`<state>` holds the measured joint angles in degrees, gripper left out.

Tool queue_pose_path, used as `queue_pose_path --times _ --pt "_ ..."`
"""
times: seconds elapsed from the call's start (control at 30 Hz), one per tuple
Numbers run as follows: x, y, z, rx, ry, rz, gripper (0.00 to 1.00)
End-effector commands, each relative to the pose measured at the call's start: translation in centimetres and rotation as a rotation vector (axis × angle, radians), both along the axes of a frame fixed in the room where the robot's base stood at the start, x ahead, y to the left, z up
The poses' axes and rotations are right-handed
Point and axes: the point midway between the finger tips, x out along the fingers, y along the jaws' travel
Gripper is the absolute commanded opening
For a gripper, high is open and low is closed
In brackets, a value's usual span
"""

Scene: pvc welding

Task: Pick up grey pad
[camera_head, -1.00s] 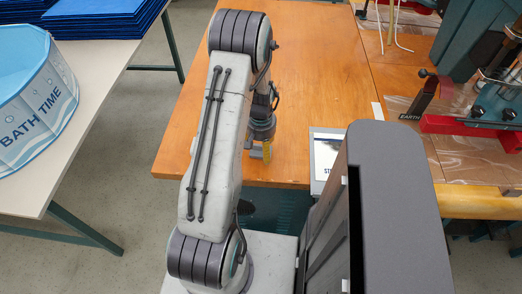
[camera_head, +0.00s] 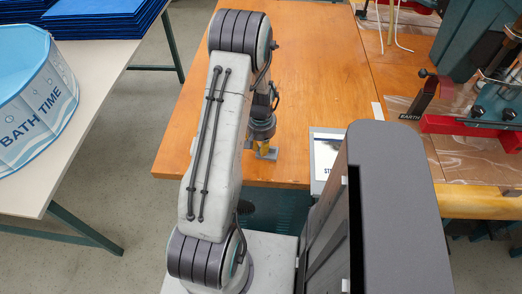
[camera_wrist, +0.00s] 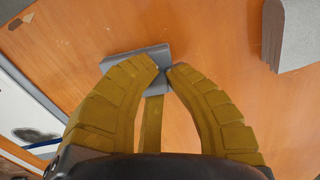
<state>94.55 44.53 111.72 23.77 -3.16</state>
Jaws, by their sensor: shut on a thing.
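The grey pad (camera_wrist: 136,56) shows in the wrist view at the fingertips, partly hidden behind them. It also shows in the head view (camera_head: 268,154), low under the fingers at the near edge of the orange-brown wooden table (camera_head: 325,80). My gripper (camera_wrist: 164,68) has yellow-brown fingers, and their tips are closed in on the pad's edge. In the head view my gripper (camera_head: 263,146) points down over the table. I cannot tell whether the pad is clear of the tabletop.
A grey block or stack (camera_wrist: 288,35) stands at the upper right in the wrist view. A white-and-grey printed item (camera_head: 325,155) lies right of my gripper. A red clamp frame (camera_head: 465,125) is farther right. A blue-white tub (camera_head: 35,110) sits on the left table.

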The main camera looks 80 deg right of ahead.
Motion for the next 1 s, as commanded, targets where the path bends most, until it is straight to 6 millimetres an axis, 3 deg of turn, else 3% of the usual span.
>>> queue_pose_path --times 0.37,0.67,1.0 --pt "0.0 -0.1 0.5 -0.002 0.0 0.0 0.0" --pt "0.0 -0.2 4.0 -0.007 0.0 0.0 0.0" --pt "-6.1 -2.4 7.8 -0.005 0.001 -0.005 0.0"
